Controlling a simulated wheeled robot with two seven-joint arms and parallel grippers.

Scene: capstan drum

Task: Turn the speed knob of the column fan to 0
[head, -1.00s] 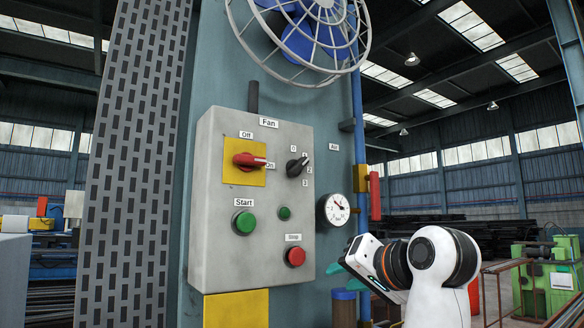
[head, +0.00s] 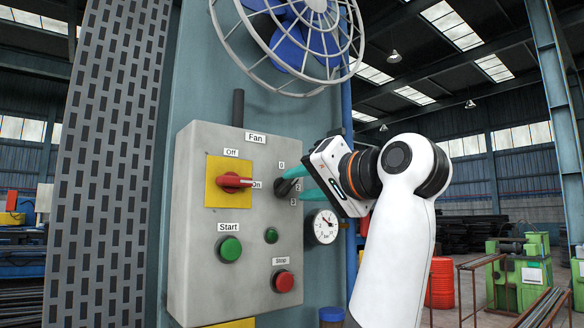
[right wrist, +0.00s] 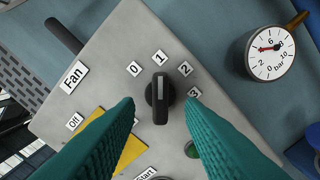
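The speed knob is a black rotary knob (head: 285,188) on the grey fan control box (head: 203,275). In the right wrist view the knob (right wrist: 160,99) has its bar lined up with the label 1 (right wrist: 160,58); the label 0 (right wrist: 134,69) is to its left. My right gripper (head: 293,184) reaches in from the right at the knob. In the right wrist view its teal fingers (right wrist: 160,108) are open, one on each side of the knob, with gaps visible. The label 1 is hidden in the head view. My left gripper is not in view.
The box also carries a red switch (head: 234,181) on a yellow plate, a green start button (head: 230,249), a small green lamp (head: 271,235) and a red stop button (head: 284,281). A pressure gauge (head: 323,227) is close below my right gripper. The caged fan (head: 300,35) is above.

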